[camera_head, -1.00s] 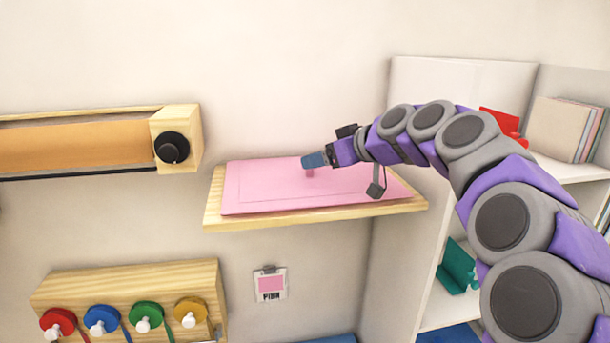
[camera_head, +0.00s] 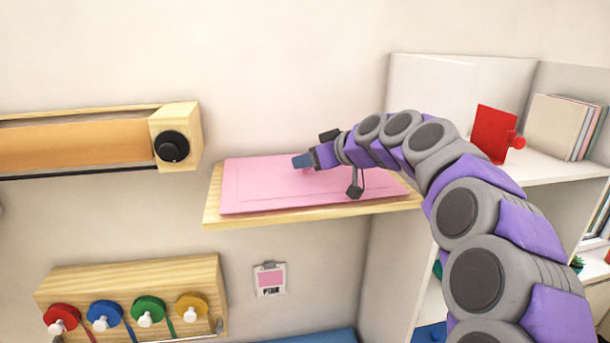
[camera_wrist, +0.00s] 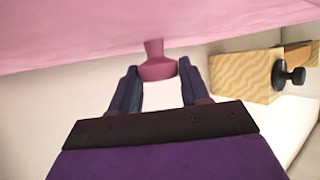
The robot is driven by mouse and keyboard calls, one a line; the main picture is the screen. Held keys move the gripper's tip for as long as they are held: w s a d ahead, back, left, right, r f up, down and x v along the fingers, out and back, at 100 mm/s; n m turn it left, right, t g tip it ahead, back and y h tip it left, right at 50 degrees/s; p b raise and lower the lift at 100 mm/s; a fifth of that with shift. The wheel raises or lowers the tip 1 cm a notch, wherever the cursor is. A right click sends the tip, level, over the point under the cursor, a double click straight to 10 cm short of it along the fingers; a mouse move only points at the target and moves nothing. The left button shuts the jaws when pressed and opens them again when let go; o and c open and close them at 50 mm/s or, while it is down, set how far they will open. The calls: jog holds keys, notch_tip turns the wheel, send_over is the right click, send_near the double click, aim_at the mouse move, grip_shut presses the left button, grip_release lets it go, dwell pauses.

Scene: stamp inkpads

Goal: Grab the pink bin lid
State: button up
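The pink bin lid (camera_head: 260,190) lies flat on a wooden wall shelf (camera_head: 330,210). In the wrist view the lid (camera_wrist: 60,40) fills the top, with its pink knob (camera_wrist: 158,66) pointing down toward my gripper. My gripper (camera_head: 300,161) is just above the lid's middle in the head view, where it mostly hides the knob. In the wrist view my gripper (camera_wrist: 158,78) is open, its two dark fingers apart on either side of the knob's end. I cannot tell whether either finger touches it.
A wooden roller box with a black knob (camera_head: 172,147) is on the wall at left. Below it is a wooden rack (camera_head: 130,275) with coloured round pieces. A pink card (camera_head: 270,279) hangs under the shelf. White shelving with a red object (camera_head: 492,133) stands at right.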

jog(key=shift+d, duration=0.45)
jog(key=c, duration=0.7)
jog(key=shift+a, duration=0.1)
jog(key=shift+a+r, duration=0.1)
jog(key=shift+a, duration=0.05)
